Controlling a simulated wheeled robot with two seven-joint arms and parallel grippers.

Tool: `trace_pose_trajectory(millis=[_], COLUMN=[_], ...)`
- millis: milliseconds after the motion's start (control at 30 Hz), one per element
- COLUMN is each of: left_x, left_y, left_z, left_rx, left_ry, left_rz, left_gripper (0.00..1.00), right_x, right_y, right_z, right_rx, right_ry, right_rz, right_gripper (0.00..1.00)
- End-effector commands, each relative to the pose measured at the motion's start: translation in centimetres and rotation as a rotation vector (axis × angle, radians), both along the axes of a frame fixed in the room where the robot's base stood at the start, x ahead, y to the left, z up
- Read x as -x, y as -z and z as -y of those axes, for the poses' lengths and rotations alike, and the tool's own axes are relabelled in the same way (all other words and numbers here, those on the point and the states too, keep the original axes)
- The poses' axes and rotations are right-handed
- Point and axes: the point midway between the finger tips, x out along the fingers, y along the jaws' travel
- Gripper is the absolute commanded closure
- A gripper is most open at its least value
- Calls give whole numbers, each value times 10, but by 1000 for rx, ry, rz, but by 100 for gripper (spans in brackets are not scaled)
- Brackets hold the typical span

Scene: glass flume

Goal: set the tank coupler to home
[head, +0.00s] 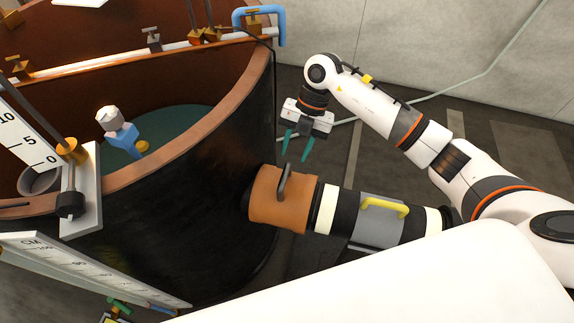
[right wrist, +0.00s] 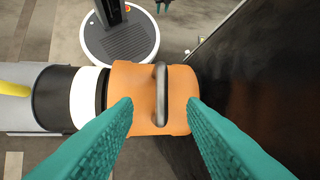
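The tank coupler (head: 268,208) is an orange-brown cylinder on the side of the dark tank, with a grey bar handle (head: 285,182) on top. In the right wrist view the coupler (right wrist: 130,95) is orange and its handle (right wrist: 161,82) appears between the fingertips. My right gripper (head: 294,156) is open and empty, pointing down above the coupler. Its teal fingers (right wrist: 160,103) stand on either side of the handle in the wrist view; contact is not visible. My left gripper is not in view.
The dark tank (head: 190,240) with a brown rim fills the left. A black, white and grey pipe section with a yellow handle (head: 385,207) extends right from the coupler. A blue hook (head: 262,12) hangs over the rim. Scale boards (head: 85,265) stand front left. Grey floor lies behind my right arm.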

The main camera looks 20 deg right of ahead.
Motion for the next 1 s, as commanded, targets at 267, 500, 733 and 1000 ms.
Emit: trace_pose_trajectory(millis=[267, 500, 733, 1000], left_x=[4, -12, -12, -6], left_y=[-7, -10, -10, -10], left_z=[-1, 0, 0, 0], left_rx=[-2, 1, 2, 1], left_ry=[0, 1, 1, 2], left_rz=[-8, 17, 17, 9], left_gripper=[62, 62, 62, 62], right_x=[12, 15, 15, 15], right_y=[46, 62, 63, 63], right_z=[-20, -26, -26, -26], right_rx=[-3, -3, -2, -3], right_ry=[-1, -1, -1, -1], right_rz=[-2, 1, 2, 2], right_gripper=[62, 62, 62, 100])
